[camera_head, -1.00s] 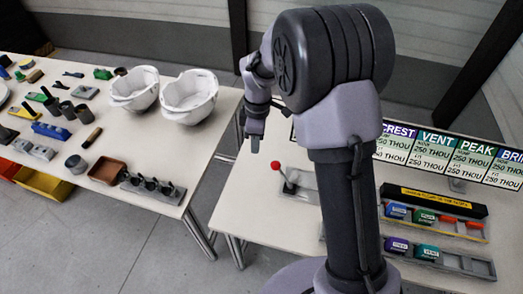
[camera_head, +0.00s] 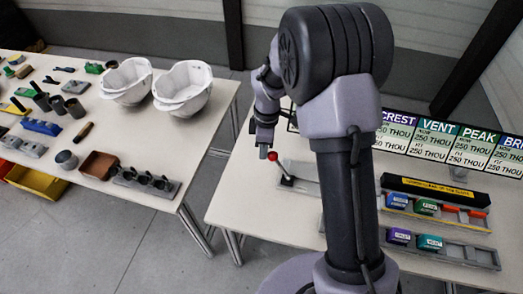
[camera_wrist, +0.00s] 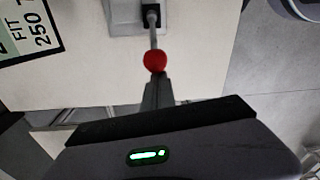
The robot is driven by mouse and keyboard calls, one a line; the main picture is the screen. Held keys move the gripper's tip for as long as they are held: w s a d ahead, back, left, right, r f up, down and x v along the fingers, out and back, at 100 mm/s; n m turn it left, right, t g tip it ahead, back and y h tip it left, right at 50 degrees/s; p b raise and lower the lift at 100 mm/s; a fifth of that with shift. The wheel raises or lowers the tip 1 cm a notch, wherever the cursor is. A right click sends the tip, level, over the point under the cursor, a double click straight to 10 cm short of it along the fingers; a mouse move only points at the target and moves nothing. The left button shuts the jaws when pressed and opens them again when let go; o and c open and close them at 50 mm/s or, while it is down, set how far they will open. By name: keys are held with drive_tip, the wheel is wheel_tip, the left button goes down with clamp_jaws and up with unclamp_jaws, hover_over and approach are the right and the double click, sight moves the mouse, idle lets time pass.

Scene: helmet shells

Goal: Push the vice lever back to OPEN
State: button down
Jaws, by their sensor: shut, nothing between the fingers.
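The vice lever (camera_head: 281,170) is a short grey rod with a red ball knob (camera_head: 272,156), rising from a grey vice (camera_head: 303,184) on the right-hand table. In the head view it leans up and to the left. My gripper (camera_head: 264,151) is shut and empty, with its tips right beside the knob. In the wrist view the red knob (camera_wrist: 155,60) lies just beyond the shut fingertips (camera_wrist: 156,80), and the rod runs up from it to the grey base (camera_wrist: 151,17). I cannot tell whether the fingers touch the knob. My arm hides part of the vice.
Racks with coloured blocks (camera_head: 425,205) and a row of lettered cards (camera_head: 440,143) stand on the right of this table (camera_head: 250,215). The left table (camera_head: 130,128) holds white helmet shells (camera_head: 183,88) and several small parts. A gap of floor separates the tables.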

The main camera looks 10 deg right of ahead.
drive_tip(key=shift+s+d+r+t+y+b, duration=0.15)
drive_tip(key=shift+d+r+y+b, duration=0.05)
drive_tip(key=shift+d+y+b, duration=0.2)
drive_tip(key=shift+s+d+r+t+y+b, duration=0.15)
drive_tip(key=shift+d+y+b, duration=0.15)
drive_tip(key=shift+d, duration=0.05)
drive_tip(key=s+d+y+b, duration=0.1)
drive_tip(key=s+d+b, duration=0.2)
drive_tip(key=s+d, duration=0.3)
drive_tip(key=shift+s+d+t+b, duration=0.15)
drive_tip(key=shift+d+t+b, duration=0.2)
drive_tip(key=shift+d, duration=2)
wheel_tip(320, 180, up, 5)
drive_tip(key=a+p, duration=0.2)
drive_tip(key=s+d+r+p, duration=0.2)
drive_tip(key=d+r, duration=0.1)
drive_tip(key=d, duration=0.3)
drive_tip(key=shift+d+r+p, duration=0.25)
drive_tip(key=shift+r+p, duration=0.1)
